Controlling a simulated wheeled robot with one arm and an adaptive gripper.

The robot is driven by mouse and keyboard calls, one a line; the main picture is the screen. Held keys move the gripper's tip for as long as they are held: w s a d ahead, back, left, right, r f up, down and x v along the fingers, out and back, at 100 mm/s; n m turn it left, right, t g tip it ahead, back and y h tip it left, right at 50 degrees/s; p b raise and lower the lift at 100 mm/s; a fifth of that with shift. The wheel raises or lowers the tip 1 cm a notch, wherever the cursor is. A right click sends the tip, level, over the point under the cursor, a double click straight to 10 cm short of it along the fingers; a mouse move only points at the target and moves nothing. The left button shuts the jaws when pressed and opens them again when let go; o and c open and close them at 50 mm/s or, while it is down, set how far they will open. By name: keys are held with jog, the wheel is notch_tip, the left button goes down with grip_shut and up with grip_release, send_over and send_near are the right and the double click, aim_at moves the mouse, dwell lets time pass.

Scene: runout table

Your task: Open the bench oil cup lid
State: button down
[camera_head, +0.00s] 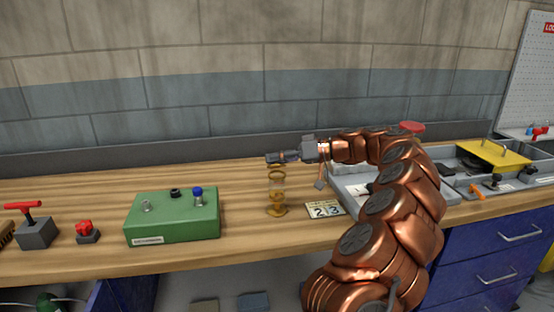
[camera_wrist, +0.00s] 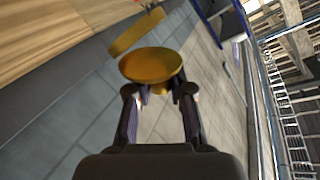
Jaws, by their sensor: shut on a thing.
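My gripper (camera_head: 272,158) is just above the ring, lying roughly level and pointing left. In the wrist view a round brass lid (camera_wrist: 152,63) is at the fingertips, and my gripper (camera_wrist: 160,93) is shut on the small part below the disc. The lid is apart from a second brass piece (camera_wrist: 136,33), seen beyond it at an angle. In the head view I cannot make out the lid clearly.
A green box (camera_head: 172,222) with knobs stands left of the cup. A number plate (camera_head: 325,210) lies to its right. Beyond my arm is a grey tray (camera_head: 345,190) and a yellow lid (camera_head: 495,154). A red-handled block (camera_head: 36,234) stands far left.

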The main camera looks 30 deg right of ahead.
jog(key=shift+w+d+r+m+g+p, duration=0.15)
jog(key=shift+w+m+g+p, duration=0.15)
jog(key=shift+m+p, duration=0.25)
jog(key=shift+w+d+r+m+g+p, duration=0.1)
jog(key=shift+w+r+m+g+p, duration=0.1)
jog(key=shift+m+g+p, duration=0.35)
jog(key=w+m+g+p, duration=0.1)
jog(key=m+p, duration=0.1)
jog(key=p, duration=0.4)
jog(key=w+m+g+y+p, duration=0.1)
jog(key=m+p, duration=0.1)
jog(key=p, duration=0.3)
jog(key=d+f+m+g+p, duration=0.1)
jog(key=p, duration=0.5)
jog(key=shift+w+d+m+g+p, duration=0.1)
jog(key=shift+w+m+g+p, duration=0.2)
jog(key=shift+w+m+g, duration=0.1)
jog(key=shift+f+p, duration=0.25)
jog(key=shift+p, duration=0.05)
jog(key=c, duration=1)
grip_release()
jog(key=shift+r, duration=0.1)
